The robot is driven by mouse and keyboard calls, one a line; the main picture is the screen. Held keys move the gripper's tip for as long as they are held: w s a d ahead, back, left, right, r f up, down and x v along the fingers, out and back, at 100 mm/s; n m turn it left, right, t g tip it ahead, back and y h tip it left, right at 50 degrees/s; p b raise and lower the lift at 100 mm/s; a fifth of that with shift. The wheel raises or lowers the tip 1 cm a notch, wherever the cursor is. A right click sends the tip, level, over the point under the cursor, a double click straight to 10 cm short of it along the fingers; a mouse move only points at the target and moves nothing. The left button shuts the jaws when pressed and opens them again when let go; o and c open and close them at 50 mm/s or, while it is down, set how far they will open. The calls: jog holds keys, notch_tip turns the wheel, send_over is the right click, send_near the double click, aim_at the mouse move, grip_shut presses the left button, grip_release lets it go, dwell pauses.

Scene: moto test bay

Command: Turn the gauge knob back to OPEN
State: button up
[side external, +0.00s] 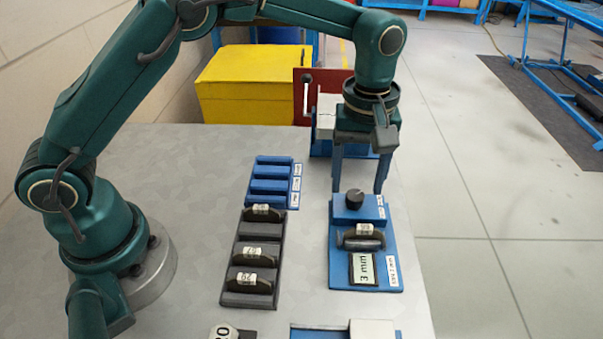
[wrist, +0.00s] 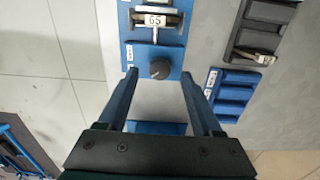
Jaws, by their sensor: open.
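The gauge (side external: 338,260) is a blue block on the right of the table, with a display reading "3 mm" and a dark round knob (side external: 354,198) on its raised far end. A dark piece with a white label sits in the gauge's cradle; its label reads "65" in the wrist view (wrist: 155,20). My gripper (side external: 358,190) is open, its two blue fingers pointing down above the knob end. In the wrist view the knob (wrist: 160,69) lies between and just beyond the fingertips. The knob's labels are too small to read.
A dark rack (side external: 232,262) with several labelled dark pieces and a blue slotted rack (side external: 272,162) stand left of the gauge. A red panel with a lever (side external: 307,95) stands behind. A blue tray with a pale block (side external: 370,329) lies at the near edge.

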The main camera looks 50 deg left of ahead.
aim_at(355, 198)
jog(key=shift+f, duration=1.15)
jog(key=shift+c, duration=0.4)
grip_shut()
